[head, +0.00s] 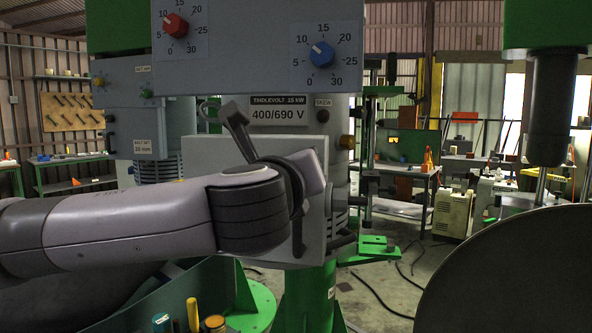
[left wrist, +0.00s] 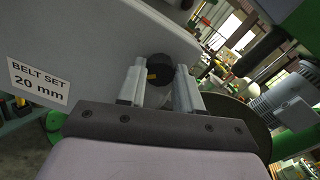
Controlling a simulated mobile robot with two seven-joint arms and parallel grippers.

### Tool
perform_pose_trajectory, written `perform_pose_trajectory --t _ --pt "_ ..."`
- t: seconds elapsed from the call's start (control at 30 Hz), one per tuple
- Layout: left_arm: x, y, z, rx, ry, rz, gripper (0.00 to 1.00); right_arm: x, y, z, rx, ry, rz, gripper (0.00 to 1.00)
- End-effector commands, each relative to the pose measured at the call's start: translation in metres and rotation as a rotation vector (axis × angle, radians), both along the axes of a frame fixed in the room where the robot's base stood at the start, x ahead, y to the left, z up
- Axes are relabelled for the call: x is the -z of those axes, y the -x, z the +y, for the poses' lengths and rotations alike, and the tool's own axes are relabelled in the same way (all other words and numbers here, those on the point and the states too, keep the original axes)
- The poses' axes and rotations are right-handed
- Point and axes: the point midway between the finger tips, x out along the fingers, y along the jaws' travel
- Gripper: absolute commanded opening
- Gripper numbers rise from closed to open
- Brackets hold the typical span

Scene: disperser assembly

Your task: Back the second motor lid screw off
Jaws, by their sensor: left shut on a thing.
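In the left wrist view, my left gripper (left wrist: 160,78) has its two grey fingers on either side of a black round knob-headed screw (left wrist: 160,66) with a small yellow mark. It is shut on this screw, beside a grey housing (left wrist: 100,45) labelled "BELT SET 20 mm". How far the screw sits in is hidden. In the head view, my left arm reaches across from the left, in front of a grey box (head: 262,148) on the machine. The fingers and the screw are hidden behind my wrist there. My right gripper is in neither view.
A control panel with a red dial (head: 175,24) and a blue dial (head: 321,54) is above my arm. A green bracket (head: 372,248) juts out on the right. Tool handles, one yellow (head: 193,314), stand at the lower left. A large dark disc (head: 510,275) fills the lower right.

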Motion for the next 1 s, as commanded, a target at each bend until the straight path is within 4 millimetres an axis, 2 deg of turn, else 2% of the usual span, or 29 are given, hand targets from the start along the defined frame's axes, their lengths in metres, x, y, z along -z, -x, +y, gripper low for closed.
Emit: perform_pose_trajectory --t 0.27,1.0 --pt "0.004 0.0 0.0 -0.001 0.198 0.04 0.04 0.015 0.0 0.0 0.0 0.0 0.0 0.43" --pt "0.004 0.0 0.001 -0.001 0.889 0.175 0.04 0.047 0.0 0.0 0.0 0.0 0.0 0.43"
